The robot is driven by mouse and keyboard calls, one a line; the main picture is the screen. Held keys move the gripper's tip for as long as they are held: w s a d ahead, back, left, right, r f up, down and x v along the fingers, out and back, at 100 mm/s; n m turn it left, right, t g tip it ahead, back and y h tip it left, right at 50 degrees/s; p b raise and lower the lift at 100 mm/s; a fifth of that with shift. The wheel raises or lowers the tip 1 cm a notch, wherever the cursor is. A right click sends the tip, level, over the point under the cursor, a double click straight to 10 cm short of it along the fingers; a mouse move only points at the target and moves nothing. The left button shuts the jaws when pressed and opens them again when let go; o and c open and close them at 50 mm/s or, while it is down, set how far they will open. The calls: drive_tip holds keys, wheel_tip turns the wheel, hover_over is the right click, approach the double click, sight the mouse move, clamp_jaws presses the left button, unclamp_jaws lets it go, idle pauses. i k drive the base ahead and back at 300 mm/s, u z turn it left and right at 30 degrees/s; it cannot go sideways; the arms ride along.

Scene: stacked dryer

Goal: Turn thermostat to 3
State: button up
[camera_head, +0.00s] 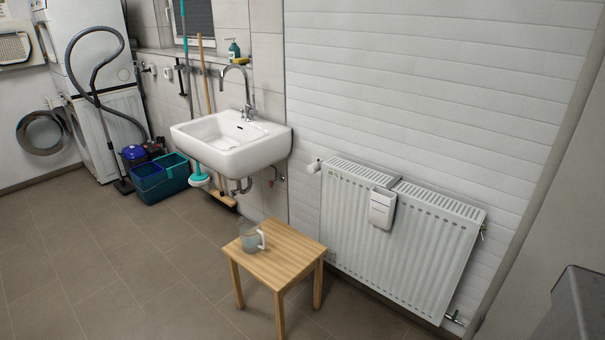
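A white radiator (395,245) is mounted on the tiled wall at the right. A small white thermostat knob (315,166) sticks out at its upper left corner, beside the wall. The knob is too small here to read any number or mark on it. My gripper is not in view.
A white box (382,208) hangs on the radiator's front. A wooden stool (285,258) with a clear jug (250,238) stands in front of the radiator's left end. A sink (230,142) is left of the knob. The floor (120,275) at the lower left is clear.

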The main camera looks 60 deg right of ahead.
sight(315, 168)
drive_tip(key=u, duration=0.15)
drive_tip(key=k, duration=0.9)
drive_tip(key=z, duration=0.55)
drive_tip(key=i, duration=1.1)
drive_tip(key=u, duration=0.1)
